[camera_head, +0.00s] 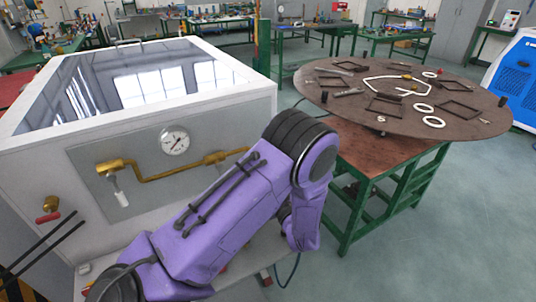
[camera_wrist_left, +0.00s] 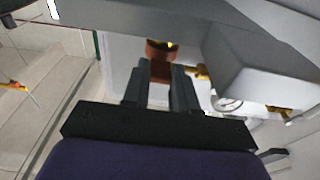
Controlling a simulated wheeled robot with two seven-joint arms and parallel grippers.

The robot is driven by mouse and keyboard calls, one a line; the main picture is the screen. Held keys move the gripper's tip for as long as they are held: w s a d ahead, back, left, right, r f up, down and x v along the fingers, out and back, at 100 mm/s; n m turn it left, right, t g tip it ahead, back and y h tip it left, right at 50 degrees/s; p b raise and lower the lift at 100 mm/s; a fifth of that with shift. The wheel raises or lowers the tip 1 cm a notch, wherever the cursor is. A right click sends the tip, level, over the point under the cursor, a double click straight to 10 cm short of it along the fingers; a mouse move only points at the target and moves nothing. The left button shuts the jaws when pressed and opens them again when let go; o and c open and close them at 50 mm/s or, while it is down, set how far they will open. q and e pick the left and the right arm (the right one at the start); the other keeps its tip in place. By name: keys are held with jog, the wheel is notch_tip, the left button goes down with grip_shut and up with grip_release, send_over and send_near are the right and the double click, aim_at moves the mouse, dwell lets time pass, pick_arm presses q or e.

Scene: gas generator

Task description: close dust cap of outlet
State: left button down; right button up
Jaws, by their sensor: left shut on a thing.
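In the left wrist view, my left gripper (camera_wrist_left: 160,78) is shut on a reddish-brown piece, which appears to be the dust cap (camera_wrist_left: 160,72). Just beyond the fingertips is a wider reddish-brown round part (camera_wrist_left: 160,50) with a bright brass spot at its top. It looks joined to the held piece, but I cannot tell whether it covers the outlet. In the head view my purple left arm covers part of the generator's front, and its gripper is hidden. A brass fitting with a red part (camera_head: 49,206) shows at the left of the front. My right gripper is not in view.
The generator box (camera_head: 235,105) carries a brass pipe (camera_head: 185,172) and a gauge (camera_head: 174,141); the gauge also shows in the wrist view (camera_wrist_left: 228,104). A round table (camera_head: 340,105) with loose parts stands at the right. Floor at the lower right is clear.

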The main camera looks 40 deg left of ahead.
pick_arm(q)
jog(key=shift+s+f, duration=0.1)
jog(key=shift+f, duration=0.2)
jog(key=c, duration=1.1)
grip_release()
jog(key=shift+o, duration=1.1)
jog(key=shift+a+f, duration=0.1)
jog(key=shift+a, duration=0.15)
jog(key=b+v, duration=0.2)
jog(key=v, duration=0.8)
jog(key=shift+d, duration=0.3)
